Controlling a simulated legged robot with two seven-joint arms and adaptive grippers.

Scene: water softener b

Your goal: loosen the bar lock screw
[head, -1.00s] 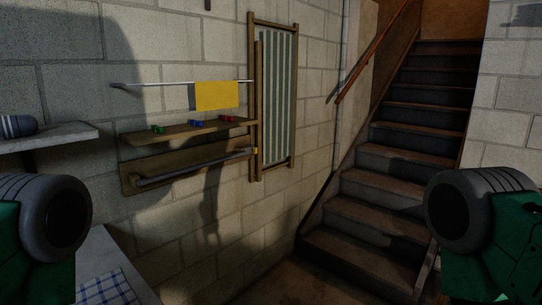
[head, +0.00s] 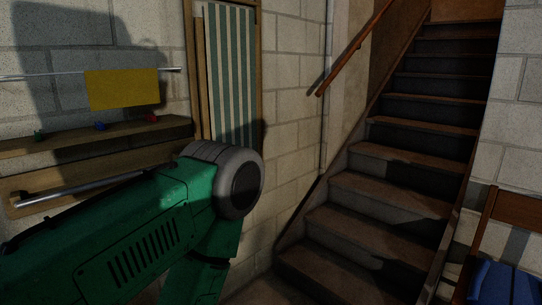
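A grey metal bar (head: 85,188) runs along a low wooden board (head: 28,184) on the wall at left. Its right end is hidden behind my green left arm, which comes in from the left and crosses the lower left of the view. I cannot make out the lock screw. Neither of my grippers is in view.
Above the bar is a wooden shelf (head: 60,142) with small green, blue and red items. A yellow cloth (head: 122,89) hangs on a rail. A striped folded frame (head: 232,75) leans on the wall. Stairs (head: 400,165) rise at right. A wooden chair (head: 515,210) with blue cloth (head: 505,282) stands lower right.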

